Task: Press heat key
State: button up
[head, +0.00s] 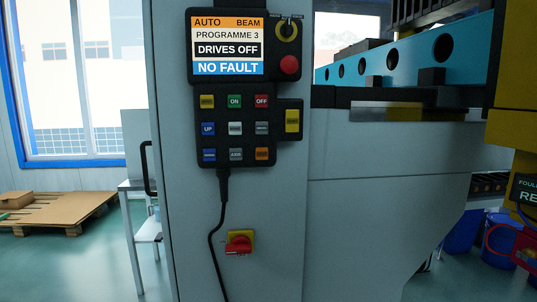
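A black key panel (222,163) hangs on the front of the grey machine, with several small coloured keys in rows. I read a green ON key (234,101), a red OFF key (261,101), a blue UP key (208,129) and a grey AXIS key (236,154). A yellow key (207,102), a white key (235,129), a grey key (261,128), a blue key (209,155) and an orange key (262,153) have labels too small to read. I cannot tell which is the heat key. My gripper is not in view.
Above the keys, a screen (228,46) reads AUTO, BEAM, PROGRAMME 3, DRIVES OFF, NO FAULT. Beside it are a yellow-ringed selector (287,30) and red button (289,65). A yellow side switch (292,121) sits right of the keys. A red rotary switch (239,243) is below.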

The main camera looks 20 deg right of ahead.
aim_at(261, 153)
jog(key=i+j+z, duration=0.1)
jog(key=z, duration=0.25)
jog(key=i+j+z, duration=0.1)
jog(key=j+z, duration=0.25)
jog(key=i+j+z, duration=0.1)
jog(key=j, duration=0.4)
jog(key=i+j+z, duration=0.1)
jog(key=j, duration=0.4)
jog(key=i+j+z, duration=0.1)
jog(key=i+j, duration=0.15)
jog(key=j, duration=0.25)
jog(key=i+j+z, duration=0.15)
jog(key=j, duration=1.1)
jog(key=i, duration=0.05)
